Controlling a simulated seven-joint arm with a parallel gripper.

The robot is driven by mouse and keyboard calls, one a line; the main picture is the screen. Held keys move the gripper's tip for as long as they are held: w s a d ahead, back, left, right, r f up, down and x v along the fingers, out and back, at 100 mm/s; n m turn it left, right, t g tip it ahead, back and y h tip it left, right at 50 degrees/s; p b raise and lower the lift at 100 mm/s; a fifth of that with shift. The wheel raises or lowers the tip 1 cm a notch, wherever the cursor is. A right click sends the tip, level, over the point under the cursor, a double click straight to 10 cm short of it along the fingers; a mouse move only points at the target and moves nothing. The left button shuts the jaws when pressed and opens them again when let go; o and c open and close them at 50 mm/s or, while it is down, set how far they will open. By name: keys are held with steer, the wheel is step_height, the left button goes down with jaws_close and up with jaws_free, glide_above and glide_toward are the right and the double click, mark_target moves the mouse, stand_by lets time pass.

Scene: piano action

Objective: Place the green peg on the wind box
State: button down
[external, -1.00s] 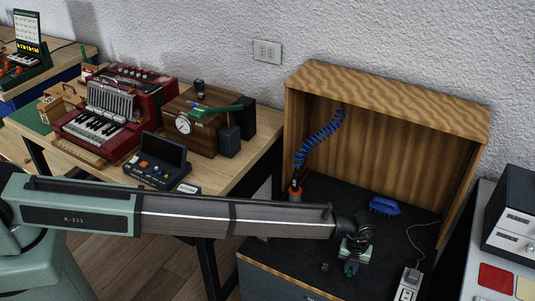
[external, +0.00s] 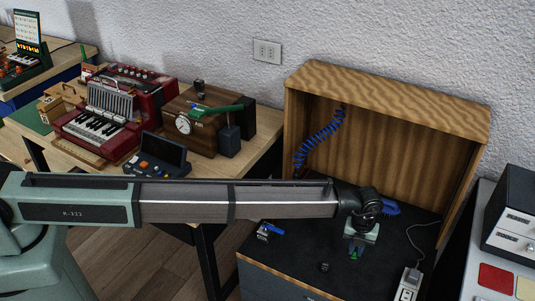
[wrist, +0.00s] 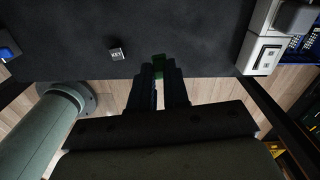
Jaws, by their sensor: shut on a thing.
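My gripper (external: 355,255) is shut on the green peg (external: 354,254), above the dark top of the low cabinet. In the wrist view, the green peg (wrist: 159,66) shows between the two dark fingertips (wrist: 159,75); its lower part is hidden. A brown wooden box (external: 203,138) with a round gauge and a green lever stands on the wooden table at left, well away from my gripper. It may be the wind box; I see no readable label that says so.
A small dark cube (external: 324,267) marked KEY lies left of my gripper. A white socket box (external: 408,281) is to its right. A blue-handled object (external: 268,230) sits near the cabinet's left edge. A wooden hood (external: 390,100) encloses the cabinet's back. A red accordion (external: 95,125) stands on the table.

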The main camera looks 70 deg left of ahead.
step_height(320, 180, up, 44)
steer(key=s+a+n, duration=0.3)
steer(key=s+a, duration=0.3)
steer(key=a, duration=0.5)
steer(key=s+a+n, duration=0.2)
steer(key=s+a, duration=0.3)
steer(key=a, duration=0.7)
steer(key=s+a+n, duration=0.3)
steer(key=s+a, duration=0.3)
steer(key=a, duration=0.5)
steer(key=s+a+n, duration=0.4)
steer(key=s+a, duration=0.6)
steer(key=s, duration=0.3)
steer(key=s+a+n, duration=0.4)
steer(key=s+a, duration=0.6)
steer(key=s, duration=0.3)
steer(key=shift+w+d+f, duration=0.1)
steer(key=shift+w+f, duration=0.05)
steer(key=shift+f, duration=3.55)
steer(key=shift+w+d+f, duration=0.1)
steer(key=shift+f, duration=3.6)
steer(key=shift+f, duration=0.1)
